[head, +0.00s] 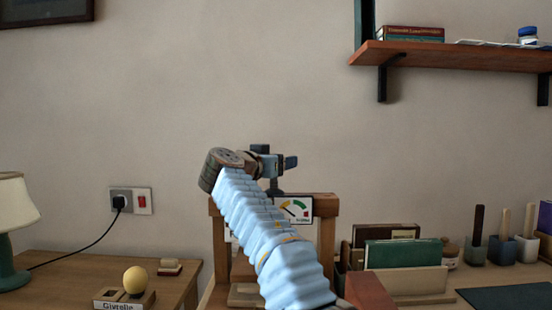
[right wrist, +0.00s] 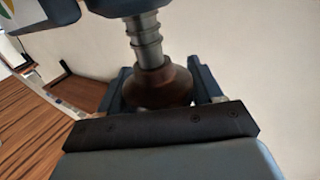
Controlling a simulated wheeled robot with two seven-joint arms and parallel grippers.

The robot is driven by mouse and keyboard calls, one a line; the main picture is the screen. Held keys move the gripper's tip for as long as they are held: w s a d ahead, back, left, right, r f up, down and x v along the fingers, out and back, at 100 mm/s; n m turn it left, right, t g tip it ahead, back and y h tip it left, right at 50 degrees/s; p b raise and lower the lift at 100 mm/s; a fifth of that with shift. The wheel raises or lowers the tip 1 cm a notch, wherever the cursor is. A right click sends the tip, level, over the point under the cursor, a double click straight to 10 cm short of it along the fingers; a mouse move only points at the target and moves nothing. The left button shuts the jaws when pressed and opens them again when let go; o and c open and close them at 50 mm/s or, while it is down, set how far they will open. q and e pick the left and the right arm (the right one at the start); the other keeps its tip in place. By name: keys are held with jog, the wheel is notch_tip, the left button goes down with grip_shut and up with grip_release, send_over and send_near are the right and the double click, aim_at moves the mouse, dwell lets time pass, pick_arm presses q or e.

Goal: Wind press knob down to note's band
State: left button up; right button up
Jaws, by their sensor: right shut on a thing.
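The press (head: 327,240) is a wooden frame at the centre of the head view, partly hidden by my right arm. A white dial (head: 294,209) with coloured bands sits at its top; its needle is too small to read. My right gripper (head: 277,163) is above the top beam. In the right wrist view, it (right wrist: 162,88) is shut on the brown round knob (right wrist: 160,86), with a finger on either side. The ribbed metal screw (right wrist: 146,40) runs from the knob. I cannot make out the note. My left gripper is not in view.
Books and a file holder (head: 405,280) stand right of the press, with several small pots (head: 500,250) beyond. A lamp (head: 14,225), a yellow ball (head: 134,280) and a name block (head: 120,304) are at left. A wall shelf (head: 455,57) hangs upper right.

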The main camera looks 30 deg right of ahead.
jog(key=shift+r+m+g+h+p, duration=0.4)
jog(key=shift+m+g+p, duration=0.25)
jog(key=shift+g, duration=0.25)
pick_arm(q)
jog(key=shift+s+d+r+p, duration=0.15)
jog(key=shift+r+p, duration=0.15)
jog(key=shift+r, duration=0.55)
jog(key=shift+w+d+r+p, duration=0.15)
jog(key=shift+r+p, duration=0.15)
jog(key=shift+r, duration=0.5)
pick_arm(e)
jog(key=shift+s+f+m+g+h, duration=0.2)
jog(key=shift+m+g+h, duration=0.1)
jog(key=shift+m+g, duration=0.5)
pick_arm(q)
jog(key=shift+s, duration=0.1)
pick_arm(e)
jog(key=o, duration=1)
jog(key=shift+f, duration=0.1)
jog(key=shift+c, duration=0.2)
jog(key=shift+a+f, duration=0.1)
jog(key=shift+a, duration=0.2)
pick_arm(q)
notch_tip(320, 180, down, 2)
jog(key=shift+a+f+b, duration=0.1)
jog(key=shift+b, duration=1)
pick_arm(e)
jog(key=v, duration=1.3)
